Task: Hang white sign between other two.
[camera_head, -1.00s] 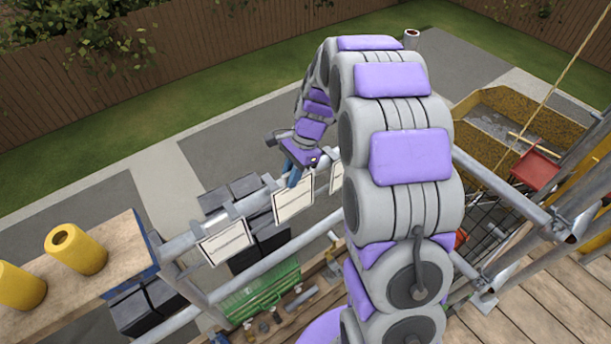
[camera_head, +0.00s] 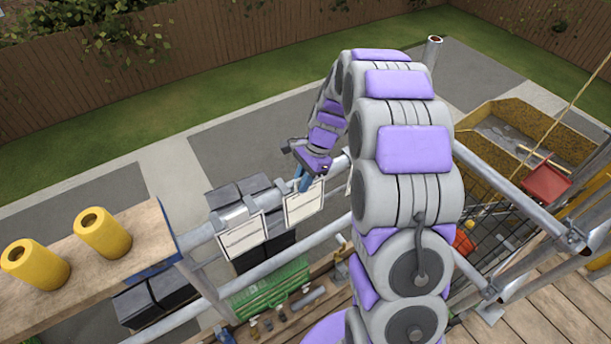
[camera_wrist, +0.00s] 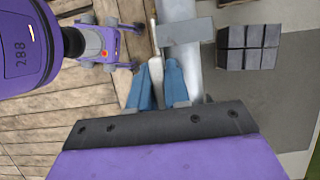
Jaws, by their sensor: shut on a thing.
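My gripper (camera_head: 304,184) is shut on the top of the middle white sign (camera_head: 304,204), which hangs upright at the upper scaffold rail. The left white sign (camera_head: 243,238) hangs on the same rail, close beside it. A sliver of the third sign (camera_head: 349,184) shows to the right, mostly hidden by my arm. In the wrist view my blue fingertips (camera_wrist: 159,88) are close together around a thin white edge (camera_wrist: 155,70), right beside the grey rail (camera_wrist: 178,45). I cannot tell whether the held sign's hook sits on the rail.
A lower rail (camera_head: 290,255) runs below the signs. Dark blocks (camera_head: 238,192) stand on the ground behind. A green case (camera_head: 270,287) lies below. Two yellow cylinders (camera_head: 103,232) stand on a wooden plank (camera_head: 150,235) at left. A yellow skip (camera_head: 520,125) is at right.

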